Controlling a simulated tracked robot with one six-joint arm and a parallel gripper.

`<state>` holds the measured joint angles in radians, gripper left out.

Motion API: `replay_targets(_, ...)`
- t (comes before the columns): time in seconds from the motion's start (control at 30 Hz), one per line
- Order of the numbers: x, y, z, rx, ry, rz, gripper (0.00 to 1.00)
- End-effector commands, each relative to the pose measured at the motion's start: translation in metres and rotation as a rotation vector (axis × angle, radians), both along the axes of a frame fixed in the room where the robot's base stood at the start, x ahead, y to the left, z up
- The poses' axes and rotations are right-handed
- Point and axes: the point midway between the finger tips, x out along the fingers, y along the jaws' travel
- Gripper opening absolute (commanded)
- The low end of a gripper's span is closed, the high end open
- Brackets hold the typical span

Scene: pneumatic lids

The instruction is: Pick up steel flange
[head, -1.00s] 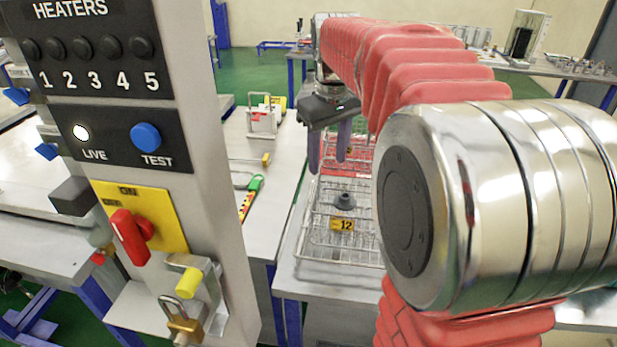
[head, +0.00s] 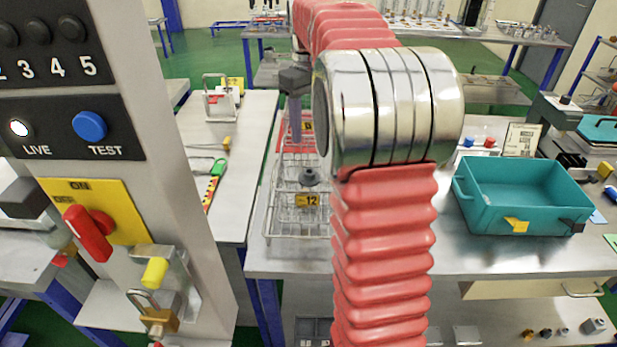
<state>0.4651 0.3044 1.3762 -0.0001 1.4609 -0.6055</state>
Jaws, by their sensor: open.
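A small dark grey round part with a raised middle (head: 310,177), which looks like the steel flange, sits in a wire basket (head: 268,215) just behind a yellow tag marked 12. My gripper (head: 296,138) points down above the back part of the basket, with its fingers seen nearly edge-on. It is open and appears empty, apart from the grey part and beyond it in the picture. My red-sleeved arm covers the right side of the basket.
A panel post with switches and a padlock (head: 158,318) stands close on the left. A teal bin (head: 520,190) is on the bench at right. A green-handled tool (head: 216,175) lies on the left bench. Bare bench (head: 460,262) shows between arm and bin.

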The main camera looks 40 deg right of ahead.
Motion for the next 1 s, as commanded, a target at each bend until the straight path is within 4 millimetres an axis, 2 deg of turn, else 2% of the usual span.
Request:
replay_targets(0.4,-0.001,0.000,-0.062,0.002,0.002,0.000,0.47)
replay_targets(0.5,-0.001,0.000,-0.072,0.001,0.002,0.000,0.47)
replay_targets(1.0,-0.001,0.000,-0.082,0.001,0.001,0.000,0.47)
